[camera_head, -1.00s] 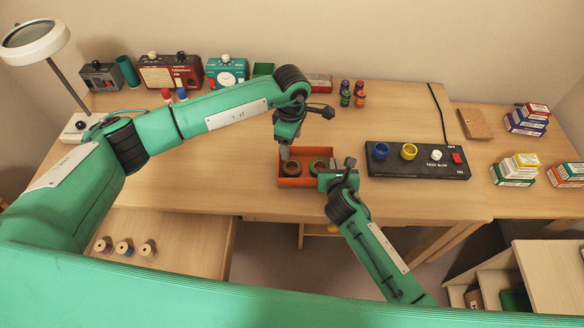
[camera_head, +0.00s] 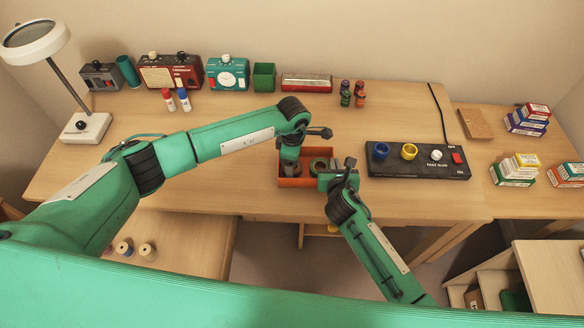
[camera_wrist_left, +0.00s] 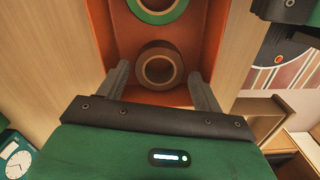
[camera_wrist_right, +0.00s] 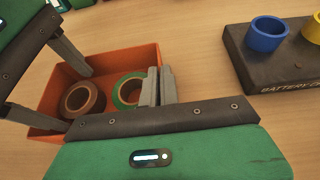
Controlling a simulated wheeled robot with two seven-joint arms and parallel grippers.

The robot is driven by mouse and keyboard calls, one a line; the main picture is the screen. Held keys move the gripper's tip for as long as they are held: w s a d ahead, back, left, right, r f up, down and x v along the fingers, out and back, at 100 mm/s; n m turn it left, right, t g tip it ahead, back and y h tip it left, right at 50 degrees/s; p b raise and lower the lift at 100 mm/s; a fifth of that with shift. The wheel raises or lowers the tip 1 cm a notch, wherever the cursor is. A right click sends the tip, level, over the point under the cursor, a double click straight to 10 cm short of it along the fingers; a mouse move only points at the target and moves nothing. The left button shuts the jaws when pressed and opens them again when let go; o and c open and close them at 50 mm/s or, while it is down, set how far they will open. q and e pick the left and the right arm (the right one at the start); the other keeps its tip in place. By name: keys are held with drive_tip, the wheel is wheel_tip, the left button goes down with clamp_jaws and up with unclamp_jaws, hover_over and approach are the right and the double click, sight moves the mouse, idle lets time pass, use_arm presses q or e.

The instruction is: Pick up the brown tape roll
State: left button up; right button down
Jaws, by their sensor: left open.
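The brown tape roll (camera_wrist_left: 141,68) lies flat in the orange bin; it also shows in the right wrist view (camera_wrist_right: 97,108). My left gripper (camera_wrist_left: 160,84) is open, pointing down over the bin, with its fingers on either side of the brown roll and a gap to it. In the head view my left gripper (camera_head: 290,165) mostly hides that roll. A green tape roll (camera_wrist_right: 118,92) lies beside it in the bin (camera_head: 298,183). My right gripper (camera_wrist_right: 161,86) is shut and empty at the bin's right side, close to the green roll; it also shows in the head view (camera_head: 335,175).
A black panel (camera_head: 400,166) with blue and yellow rings stands right of the bin. A magnifier lamp (camera_head: 84,127) stands at left. Small bottles (camera_head: 360,99) stand behind the bin. Table between bin and back row is mostly clear.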

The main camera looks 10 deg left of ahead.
use_arm(q)
drive_tip(key=shift+f, duration=1.25)
drive_tip(key=c, duration=0.8)
drive_tip(key=shift+o, duration=0.2)
wheel_tip(320, 180, up, 10)
use_arm(e)
drive_tip(key=c, duration=2.1)
unclamp_jaws()
drive_tip(key=o, duration=0.5)
